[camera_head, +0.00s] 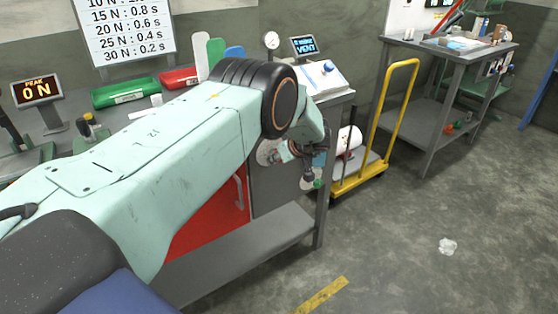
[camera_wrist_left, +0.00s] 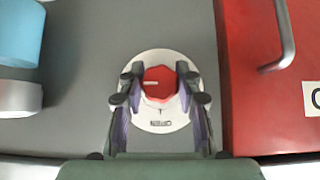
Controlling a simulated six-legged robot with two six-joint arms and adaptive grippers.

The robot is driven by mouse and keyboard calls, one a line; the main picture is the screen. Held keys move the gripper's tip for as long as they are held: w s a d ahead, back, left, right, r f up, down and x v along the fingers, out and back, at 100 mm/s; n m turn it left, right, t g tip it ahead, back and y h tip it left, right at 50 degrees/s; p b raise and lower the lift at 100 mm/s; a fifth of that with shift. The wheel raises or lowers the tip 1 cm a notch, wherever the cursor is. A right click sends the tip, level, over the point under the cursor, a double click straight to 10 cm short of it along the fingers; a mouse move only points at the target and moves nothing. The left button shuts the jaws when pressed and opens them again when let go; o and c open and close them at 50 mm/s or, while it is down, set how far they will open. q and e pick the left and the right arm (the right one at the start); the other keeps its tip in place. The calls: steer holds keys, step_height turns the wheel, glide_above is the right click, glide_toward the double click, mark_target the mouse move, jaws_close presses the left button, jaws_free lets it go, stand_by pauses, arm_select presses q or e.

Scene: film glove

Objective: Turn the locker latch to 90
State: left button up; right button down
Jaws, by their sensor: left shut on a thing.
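The latch is a red faceted knob (camera_wrist_left: 159,84) on a round white dial plate (camera_wrist_left: 163,57), set in a grey panel. A white line on the knob points left in the left wrist view. Small dark lettering shows on the plate below the knob. My left gripper (camera_wrist_left: 158,86) is shut on the knob, one finger on each side. The red locker door (camera_wrist_left: 262,110) with a grey bar handle (camera_wrist_left: 284,35) is to the right of the dial. My right gripper is not in view.
A blue cylinder (camera_wrist_left: 20,32) is near the dial at the left of the wrist view. A grey lower shelf (camera_head: 235,255) runs below the door. A yellow-handled trolley (camera_head: 398,100) stands right of the bench. The floor at right is mostly clear.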

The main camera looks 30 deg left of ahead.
arm_select(q)
steer(key=shift+a+r, duration=0.1)
steer(key=shift+r, duration=0.1)
stand_by(0.4)
steer(key=o, duration=1.2)
steer(key=shift+f, duration=0.1)
steer(key=v, duration=1.2)
steer(key=shift+w, duration=0.15)
